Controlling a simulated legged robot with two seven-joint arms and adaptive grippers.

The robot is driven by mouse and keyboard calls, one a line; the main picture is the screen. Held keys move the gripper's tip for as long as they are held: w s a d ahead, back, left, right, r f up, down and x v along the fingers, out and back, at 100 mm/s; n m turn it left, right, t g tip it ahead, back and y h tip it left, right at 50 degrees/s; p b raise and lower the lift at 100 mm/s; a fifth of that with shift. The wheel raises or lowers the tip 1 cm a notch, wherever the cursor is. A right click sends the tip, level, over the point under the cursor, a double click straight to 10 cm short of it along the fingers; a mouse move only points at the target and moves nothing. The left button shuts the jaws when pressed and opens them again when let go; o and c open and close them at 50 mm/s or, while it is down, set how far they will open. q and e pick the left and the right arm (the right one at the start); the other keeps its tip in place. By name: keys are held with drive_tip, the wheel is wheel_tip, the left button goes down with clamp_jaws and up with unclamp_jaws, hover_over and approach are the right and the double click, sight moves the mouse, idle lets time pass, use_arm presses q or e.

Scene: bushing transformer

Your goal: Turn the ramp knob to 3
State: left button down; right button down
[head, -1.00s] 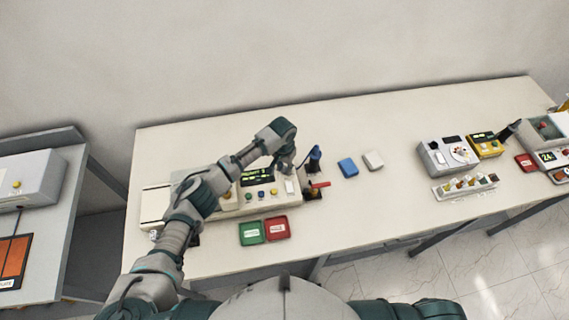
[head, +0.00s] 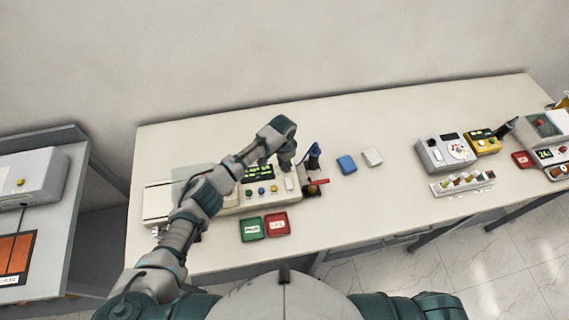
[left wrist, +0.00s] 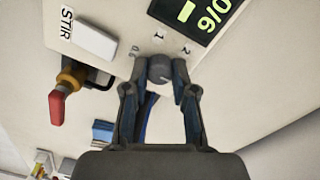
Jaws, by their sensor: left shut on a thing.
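The ramp knob (left wrist: 160,68) is a small dark grey round knob on the cream panel. In the left wrist view the marks 0, 1 and 2 show around it; a mark 3 does not show, and I cannot read the knob's pointer clearly. My left gripper (left wrist: 159,73) is shut on the knob, one finger on each side. In the head view my left gripper (head: 287,168) is over the right part of the cream instrument (head: 230,200), and it hides the knob. My right gripper is out of view.
In the left wrist view, a green-lit display (left wrist: 206,14), a white STIR switch (left wrist: 95,40) and a red-handled valve (left wrist: 58,105) are close by. A green tray (head: 251,229) and a red tray (head: 277,224) lie in front.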

use_arm(q)
drive_tip(key=c, duration=0.9)
unclamp_jaws()
drive_tip(key=shift+c, duration=0.2)
wheel_tip(320, 180, up, 12)
drive_tip(key=shift+w, duration=0.2)
drive_tip(key=shift+f, duration=0.15)
